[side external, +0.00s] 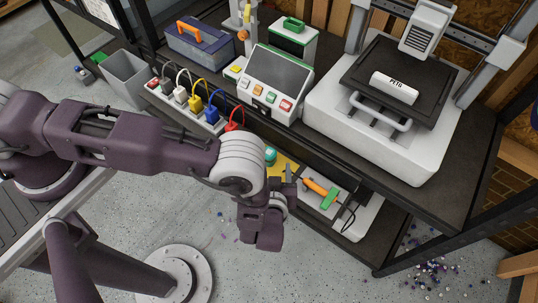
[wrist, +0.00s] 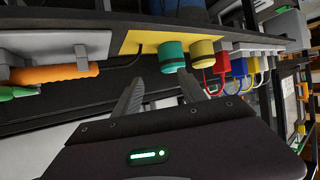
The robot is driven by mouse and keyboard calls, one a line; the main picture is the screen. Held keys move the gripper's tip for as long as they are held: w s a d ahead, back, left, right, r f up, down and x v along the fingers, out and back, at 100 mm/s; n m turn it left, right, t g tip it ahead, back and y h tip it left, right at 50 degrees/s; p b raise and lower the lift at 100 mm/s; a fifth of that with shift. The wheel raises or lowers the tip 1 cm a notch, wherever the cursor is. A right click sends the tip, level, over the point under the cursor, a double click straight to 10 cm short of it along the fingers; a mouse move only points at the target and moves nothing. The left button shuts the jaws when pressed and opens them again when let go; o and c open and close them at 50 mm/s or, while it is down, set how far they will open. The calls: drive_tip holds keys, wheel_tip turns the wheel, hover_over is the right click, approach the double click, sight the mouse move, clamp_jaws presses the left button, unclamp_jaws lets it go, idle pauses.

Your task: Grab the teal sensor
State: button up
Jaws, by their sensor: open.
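The teal sensor (wrist: 172,58) is a short cylinder on a yellow panel (wrist: 132,42) in the wrist view. A yellow cylinder (wrist: 203,54) sits close to its right. In the side view the teal sensor (side external: 270,155) shows at the left of the yellow panel (side external: 291,162), partly hidden by my arm. My gripper (wrist: 160,87) is open and empty. Its fingers point toward the teal sensor and appear just short of it, one to each side in the picture. In the side view my gripper (side external: 289,174) is at the lower shelf, in front of the panel.
An orange-handled tool (side external: 320,189) with a green part lies right of the panel. The dark bench edge is above the work. Red (wrist: 221,66), blue and yellow plugs with cables stand right of the sensors in the wrist view. A white printer (side external: 385,125) stands on the bench.

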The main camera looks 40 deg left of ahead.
sight(269, 156)
drive_tip(key=shift+a+f+y, duration=0.2)
drive_tip(key=shift+a, duration=0.45)
drive_tip(key=shift+a+f+y, duration=0.2)
drive_tip(key=shift+a, duration=0.4)
drive_tip(key=x, duration=0.6)
drive_tip(key=shift+r, duration=0.2)
clamp_jaws()
